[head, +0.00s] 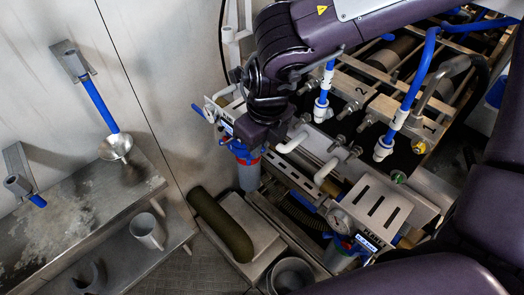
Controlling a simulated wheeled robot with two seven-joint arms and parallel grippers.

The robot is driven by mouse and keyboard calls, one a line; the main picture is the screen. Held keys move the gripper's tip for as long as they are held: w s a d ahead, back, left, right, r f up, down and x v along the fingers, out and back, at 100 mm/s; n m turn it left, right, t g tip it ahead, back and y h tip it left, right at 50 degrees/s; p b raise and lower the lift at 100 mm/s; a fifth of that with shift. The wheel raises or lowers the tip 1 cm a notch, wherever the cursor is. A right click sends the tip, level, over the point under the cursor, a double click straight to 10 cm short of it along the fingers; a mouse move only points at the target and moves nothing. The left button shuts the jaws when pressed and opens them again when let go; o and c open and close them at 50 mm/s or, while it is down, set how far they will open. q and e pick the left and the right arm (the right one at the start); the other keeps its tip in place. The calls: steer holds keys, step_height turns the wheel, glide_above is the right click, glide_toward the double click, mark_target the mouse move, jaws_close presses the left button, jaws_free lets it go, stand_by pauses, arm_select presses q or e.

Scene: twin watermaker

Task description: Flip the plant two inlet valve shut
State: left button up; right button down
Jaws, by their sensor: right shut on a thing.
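My right arm reaches in from the top right. My right gripper (262,137) points down at the left end of the frame, near the plant two side, above a filter with a blue head (240,150). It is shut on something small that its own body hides. I cannot make out the plant two inlet valve's handle or its angle. My left gripper is not in view.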

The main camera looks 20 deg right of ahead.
mark_target(263, 149)
steer(key=c, duration=1.5)
jaws_free()
steer(key=shift+s+d+r+b, duration=0.15)
steer(key=shift+r+b, duration=0.1)
steer(key=shift+r, duration=1.05)
steer(key=shift+s+a+r+b, duration=0.1)
steer(key=shift+s+r+b, duration=0.1)
steer(key=shift+r, duration=1.05)
steer(key=shift+s+d+r+b, duration=0.15)
steer(key=shift+r+b, duration=0.1)
steer(key=shift+r, duration=1.05)
